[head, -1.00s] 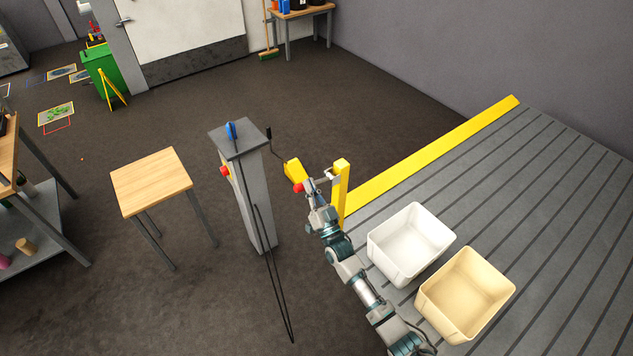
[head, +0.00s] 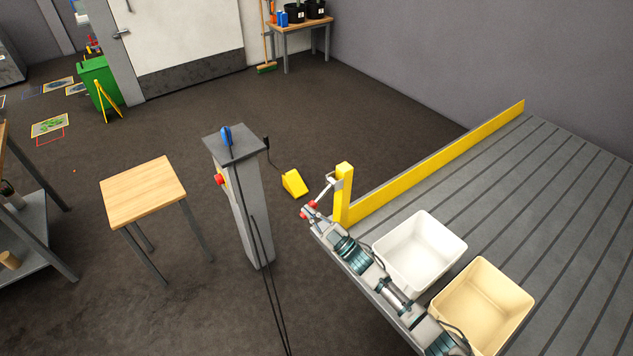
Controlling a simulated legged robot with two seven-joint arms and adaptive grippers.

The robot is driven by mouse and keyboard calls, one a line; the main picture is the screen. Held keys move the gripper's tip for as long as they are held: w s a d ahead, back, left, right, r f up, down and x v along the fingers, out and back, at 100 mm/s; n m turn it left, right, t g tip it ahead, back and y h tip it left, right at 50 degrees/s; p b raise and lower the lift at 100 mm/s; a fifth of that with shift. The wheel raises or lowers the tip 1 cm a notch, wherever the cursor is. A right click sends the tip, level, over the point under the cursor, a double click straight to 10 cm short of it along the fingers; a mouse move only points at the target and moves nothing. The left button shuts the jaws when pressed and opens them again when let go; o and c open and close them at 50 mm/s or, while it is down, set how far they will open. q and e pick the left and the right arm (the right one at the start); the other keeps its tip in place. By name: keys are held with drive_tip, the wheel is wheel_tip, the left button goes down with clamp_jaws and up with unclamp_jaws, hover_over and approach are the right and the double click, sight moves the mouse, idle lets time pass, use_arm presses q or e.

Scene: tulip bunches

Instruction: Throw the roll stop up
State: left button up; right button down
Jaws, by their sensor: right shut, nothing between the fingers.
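My right gripper (head: 309,211) is at the lever's lower end, among small red parts. It is shut with nothing held; I cannot tell if it touches the lever. My left gripper is out of view.
A white bin (head: 424,283) and a cream bin (head: 492,325) stand on the platform (head: 575,200) beside my right arm. A grey pedestal (head: 245,210), a wood-topped stool (head: 143,188) and a yellow wedge (head: 294,184) stand on the floor left of the post.

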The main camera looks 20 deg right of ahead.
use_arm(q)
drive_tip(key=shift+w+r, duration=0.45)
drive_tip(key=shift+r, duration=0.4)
use_arm(e)
drive_tip(key=shift+d+f+n+g, duration=0.2)
drive_tip(key=shift+f+n+g, duration=0.25)
drive_tip(key=shift+n, duration=0.35)
drive_tip(key=shift+f, duration=0.1)
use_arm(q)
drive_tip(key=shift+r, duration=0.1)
